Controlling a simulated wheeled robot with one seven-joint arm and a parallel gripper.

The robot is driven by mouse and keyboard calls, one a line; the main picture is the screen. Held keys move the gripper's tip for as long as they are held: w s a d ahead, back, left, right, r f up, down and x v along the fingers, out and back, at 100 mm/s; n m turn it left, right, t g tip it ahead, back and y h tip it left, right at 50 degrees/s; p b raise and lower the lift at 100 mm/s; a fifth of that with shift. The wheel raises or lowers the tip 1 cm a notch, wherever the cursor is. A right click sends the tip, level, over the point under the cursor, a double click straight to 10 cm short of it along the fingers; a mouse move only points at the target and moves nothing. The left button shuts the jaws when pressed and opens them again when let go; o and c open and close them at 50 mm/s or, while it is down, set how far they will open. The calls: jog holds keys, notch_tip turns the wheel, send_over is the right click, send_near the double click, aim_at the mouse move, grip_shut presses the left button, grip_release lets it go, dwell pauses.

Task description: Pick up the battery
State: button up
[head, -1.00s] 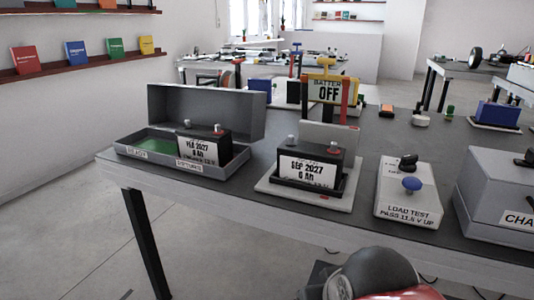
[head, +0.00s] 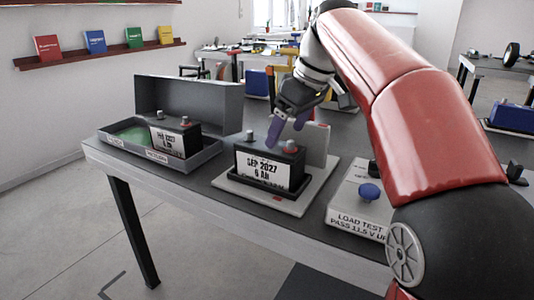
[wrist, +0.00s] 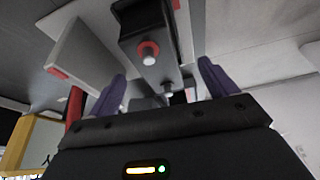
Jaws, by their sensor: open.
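A black battery (head: 243,163) with a white "SEP 2027 6 Ah" label sits in a black tray on a pale base plate (head: 300,205). It has a grey and a red terminal on top. My gripper (head: 287,128) has purple fingers and is open just above this battery's top, pointing down. In the wrist view, the battery's red terminal (wrist: 148,52) and the grey one show ahead, between the open fingers (wrist: 160,85). A second black battery (head: 188,134) with a white label stands at the right end of the open grey case (head: 188,162) on the left.
A grey load tester (head: 352,205) with a blue knob stands on the table (head: 222,213) to the right. An upright pale panel (head: 316,140) rises behind the labelled battery. The case's raised lid (head: 190,100) stands behind it.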

aim_at(282, 146)
jog(key=w, duration=0.2)
jog(key=n, duration=0.1)
jog(key=shift+w+a+r, duration=0.25)
jog(key=shift+w+a, duration=0.15)
jog(key=shift+w+a+f, duration=0.1)
jog(key=shift+w+f, duration=0.05)
jog(key=shift+f, duration=0.1)
jog(key=x, duration=0.2)
jog(key=b+x, duration=0.1)
jog(key=x, duration=0.1)
jog(key=s+b+x, duration=0.1)
jog(key=x, duration=0.2)
jog(key=shift+a, duration=0.35)
grip_shut()
jog(key=shift+r, duration=0.2)
